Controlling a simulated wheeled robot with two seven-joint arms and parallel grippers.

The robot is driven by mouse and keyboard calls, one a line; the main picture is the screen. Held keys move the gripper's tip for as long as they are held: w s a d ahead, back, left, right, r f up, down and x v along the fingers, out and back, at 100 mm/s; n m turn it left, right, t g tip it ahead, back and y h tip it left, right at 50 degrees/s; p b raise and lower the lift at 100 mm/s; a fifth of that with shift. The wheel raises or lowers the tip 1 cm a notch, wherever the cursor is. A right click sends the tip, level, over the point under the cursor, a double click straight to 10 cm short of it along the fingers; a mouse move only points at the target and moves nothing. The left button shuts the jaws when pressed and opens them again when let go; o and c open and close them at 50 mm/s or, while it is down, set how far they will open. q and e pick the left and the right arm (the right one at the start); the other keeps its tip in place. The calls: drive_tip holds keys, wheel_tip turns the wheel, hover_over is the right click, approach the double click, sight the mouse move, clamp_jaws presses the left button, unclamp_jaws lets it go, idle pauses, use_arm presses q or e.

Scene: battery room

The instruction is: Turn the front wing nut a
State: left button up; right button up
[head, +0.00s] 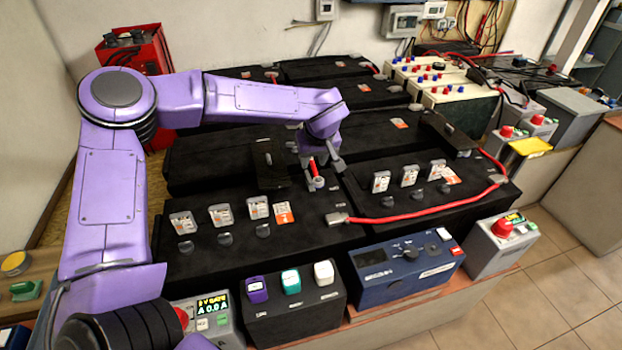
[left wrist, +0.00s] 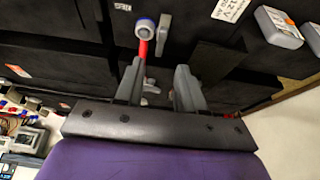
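My left gripper (head: 318,172) reaches down over the black battery bank from the left, its fingers apart. A short red rod with a grey round end (head: 317,184) stands between or just beside the fingers. In the left wrist view the fingers (left wrist: 158,88) are spread. There the rod's blue-and-white round end (left wrist: 145,28) lies ahead of the left-hand finger. I cannot tell whether they touch. No wing nut is clearly recognisable; small grey parts near the fingertips are too small to tell. My right gripper is not in view.
A red cable (head: 430,211) crosses the batteries (head: 300,240) to the right. White-tagged grey parts stand along the front batteries. A blue instrument box (head: 405,265) and a grey box with a red knob (head: 502,245) stand in front. A black upright plate (head: 268,163) is left of my gripper.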

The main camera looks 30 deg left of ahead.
sight(309, 176)
use_arm(q)
drive_tip(key=x, duration=0.9)
drive_tip(key=shift+a, duration=0.1)
